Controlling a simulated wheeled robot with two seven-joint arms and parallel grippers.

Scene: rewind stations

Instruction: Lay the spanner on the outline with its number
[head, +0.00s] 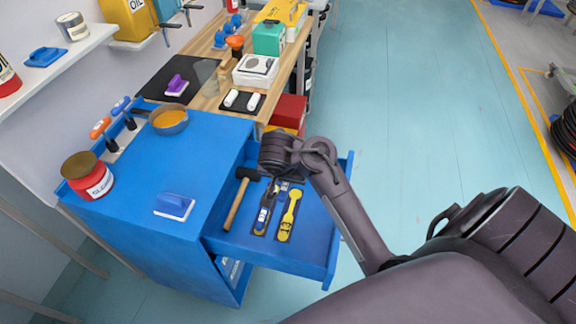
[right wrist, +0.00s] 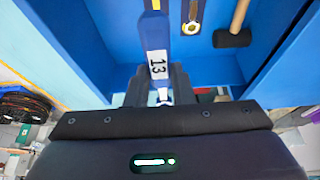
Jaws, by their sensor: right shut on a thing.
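My right gripper (head: 273,186) is above the open blue drawer (head: 310,255), pointing down. In the right wrist view the gripper (right wrist: 159,88) is shut on the spanner (right wrist: 156,35), which has a blue handle and a white label reading 13. I cannot tell whether the spanner touches anything below. My left gripper is not in view.
A hammer (head: 236,203) lies in the drawer left of the panels. The cabinet top (head: 205,150) holds a red tin (head: 90,178), a pan (head: 169,121) and a blue-and-white block (head: 174,206). The drawer walls stand around the panels.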

